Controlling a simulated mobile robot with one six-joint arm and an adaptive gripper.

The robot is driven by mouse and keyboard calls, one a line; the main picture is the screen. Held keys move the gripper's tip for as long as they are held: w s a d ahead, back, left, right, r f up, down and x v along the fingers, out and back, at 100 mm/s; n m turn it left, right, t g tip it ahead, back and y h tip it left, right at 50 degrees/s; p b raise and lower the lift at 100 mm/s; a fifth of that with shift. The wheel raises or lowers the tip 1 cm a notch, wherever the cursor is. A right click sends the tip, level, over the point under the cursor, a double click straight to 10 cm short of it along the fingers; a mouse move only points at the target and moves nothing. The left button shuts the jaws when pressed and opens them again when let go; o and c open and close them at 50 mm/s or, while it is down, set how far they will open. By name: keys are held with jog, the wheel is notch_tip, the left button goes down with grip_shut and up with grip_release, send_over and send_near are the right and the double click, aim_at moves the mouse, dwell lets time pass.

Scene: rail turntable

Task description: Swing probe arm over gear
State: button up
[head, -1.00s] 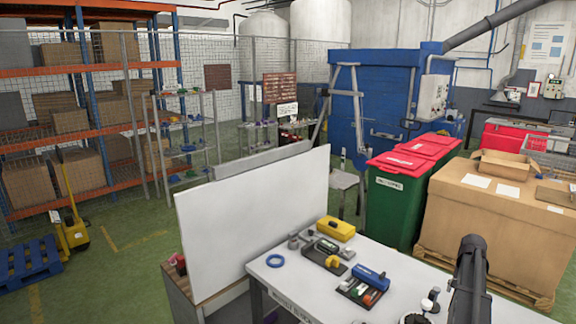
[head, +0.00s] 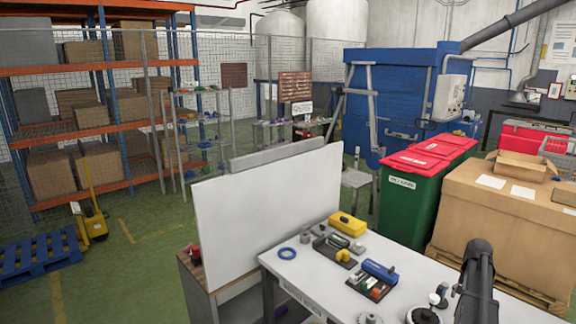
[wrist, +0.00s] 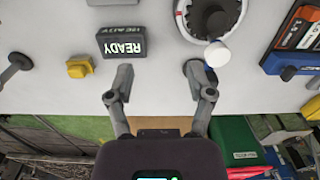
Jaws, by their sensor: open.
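In the wrist view, a round gear-like part (wrist: 183,22) with a toothed or marked rim and a dark centre sits at the top, partly cut off. A white round knob (wrist: 216,54) lies at its lower edge, possibly the end of the probe arm; I cannot tell how the two connect. In the head view, a grey round part (head: 425,315) and a white knob (head: 434,299) show beside my arm, which hides part of the bench.
A dark box lit "READY" (wrist: 122,41), a yellow block (wrist: 79,68) and a blue-and-orange device (wrist: 297,42) surround the gear. The white bench (head: 318,268) also holds a blue ring (head: 287,254) and a yellow case (head: 347,224). A white panel (head: 265,205) stands behind.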

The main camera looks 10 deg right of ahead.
jog(key=w+a+f+n+b, duration=0.1)
jog(key=a+n, duration=0.1)
jog(key=a, duration=0.6)
jog(key=w+a+f+n+b, duration=0.1)
jog(key=w+a+f+b, duration=0.1)
jog(key=a, duration=0.6)
jog(key=s+a+f+n+b, duration=0.2)
jog(key=s+a, duration=0.1)
jog(key=a, duration=0.8)
jog(key=s+a+f+n+b, duration=0.2)
jog(key=s+a+n, duration=0.1)
jog(key=a, duration=0.9)
jog(key=s+a+f+n+b, duration=0.2)
jog(key=s+a+n, duration=0.1)
jog(key=a, duration=0.9)
jog(key=shift+a+f, duration=0.15)
jog(key=shift+f, duration=0.05)
jog(key=shift+c, duration=0.8)
